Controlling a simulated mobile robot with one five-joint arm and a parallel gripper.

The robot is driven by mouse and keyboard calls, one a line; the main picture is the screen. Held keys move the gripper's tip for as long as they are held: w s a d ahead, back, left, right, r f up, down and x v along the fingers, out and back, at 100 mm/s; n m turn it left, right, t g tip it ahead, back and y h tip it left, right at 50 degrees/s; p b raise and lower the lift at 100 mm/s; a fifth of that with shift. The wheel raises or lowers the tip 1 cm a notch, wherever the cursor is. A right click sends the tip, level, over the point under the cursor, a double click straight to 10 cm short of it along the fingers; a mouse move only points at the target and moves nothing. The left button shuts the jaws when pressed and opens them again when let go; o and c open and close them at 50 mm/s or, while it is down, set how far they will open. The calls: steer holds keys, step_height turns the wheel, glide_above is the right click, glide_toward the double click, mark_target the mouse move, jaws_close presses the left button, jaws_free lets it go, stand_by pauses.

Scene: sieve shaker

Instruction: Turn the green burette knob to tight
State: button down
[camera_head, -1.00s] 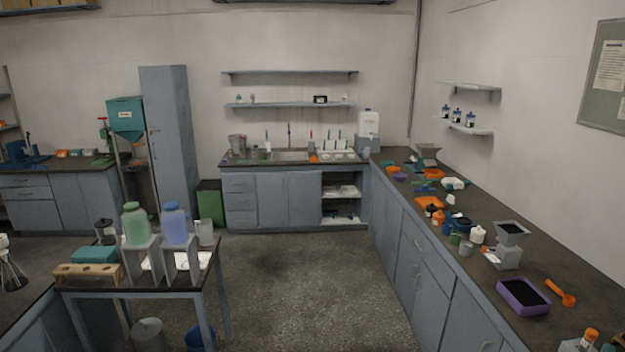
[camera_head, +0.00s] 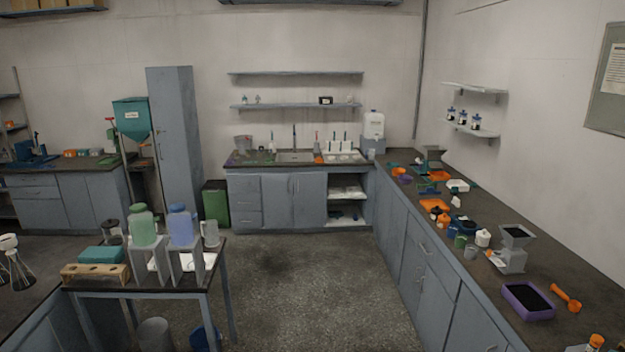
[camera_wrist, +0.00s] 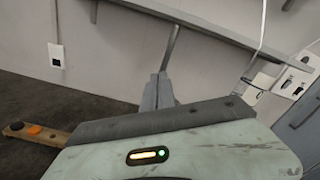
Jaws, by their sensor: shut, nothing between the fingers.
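I cannot make out a burette or a green knob in either view. My gripper (camera_wrist: 163,82) shows in the wrist view as two grey fingers pressed together, shut and empty. They point up toward a pale wall and a slanting grey bar. No contact between the fingers and anything else shows. My gripper does not show in the head view.
A small table (camera_head: 140,287) at the lower left bears a green jug (camera_head: 143,232) and a blue jug (camera_head: 181,231) on stands. The right counter (camera_head: 455,260) is cluttered. A green bin (camera_head: 215,204) stands at the back. The middle floor (camera_head: 295,285) is clear.

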steer(key=shift+s+r, duration=0.1)
stand_by(0.3)
steer(key=a, duration=0.6)
steer(key=shift+r+p, duration=0.3)
steer(key=shift+p, duration=0.1)
steer(key=w+d+f+b, duration=0.1)
steer(key=d, duration=0.5)
steer(key=shift+w+f, duration=0.2)
steer(key=shift+w, duration=0.2)
steer(key=shift+f+b, duration=0.1)
steer(key=shift+b, duration=0.2)
